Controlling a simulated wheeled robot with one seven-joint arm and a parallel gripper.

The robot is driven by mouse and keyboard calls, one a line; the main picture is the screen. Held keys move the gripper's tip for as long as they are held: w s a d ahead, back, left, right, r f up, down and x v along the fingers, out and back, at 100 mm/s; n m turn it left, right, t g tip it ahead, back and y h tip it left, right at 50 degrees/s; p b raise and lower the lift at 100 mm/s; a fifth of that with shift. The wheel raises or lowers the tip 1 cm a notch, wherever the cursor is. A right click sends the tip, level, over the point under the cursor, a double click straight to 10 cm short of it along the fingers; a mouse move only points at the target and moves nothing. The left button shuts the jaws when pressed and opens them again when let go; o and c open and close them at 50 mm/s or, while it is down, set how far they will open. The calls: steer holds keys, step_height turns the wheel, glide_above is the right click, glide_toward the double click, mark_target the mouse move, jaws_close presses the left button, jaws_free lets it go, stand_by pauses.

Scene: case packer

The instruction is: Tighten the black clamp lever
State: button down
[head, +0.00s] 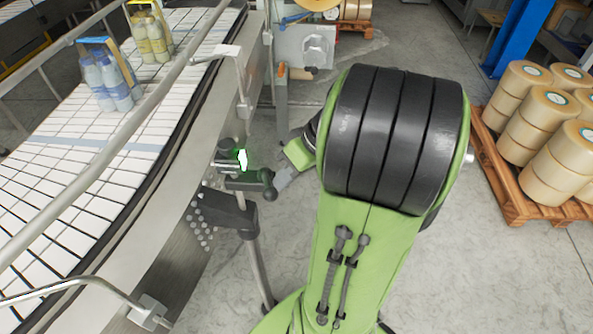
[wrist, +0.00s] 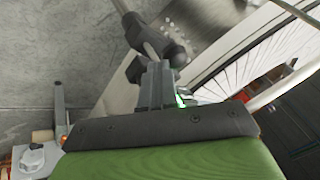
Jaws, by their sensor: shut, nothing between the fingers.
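The black clamp lever (head: 248,181) sits on a bracket at the side of the conveyor, its rounded knob end pointing right, towards my gripper. A small bright green glowing part shows just above it. My gripper (head: 284,179) is at the knob end of the lever, mostly hidden behind my arm in the head view. In the wrist view my gripper's fingers (wrist: 156,84) are shut with nothing between them. The dark clamp parts (wrist: 165,45) lie right beyond the fingertips. I cannot tell whether the fingers touch the lever.
The conveyor (head: 110,180) with white slats fills the left, with metal guide rails (head: 130,113) along it. Bottle packs (head: 110,82) stand on it. A support post (head: 257,265) stands below the clamp. A pallet (head: 506,185) of tape rolls is at the right. Open floor lies between.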

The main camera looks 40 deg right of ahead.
steer(key=shift+w+a+m+t+h+b, duration=0.25)
steer(key=shift+a+m+t+h+b, duration=0.2)
steer(key=shift+a+m, duration=0.65)
steer(key=shift+a, duration=0.1)
steer(key=shift+r, duration=0.1)
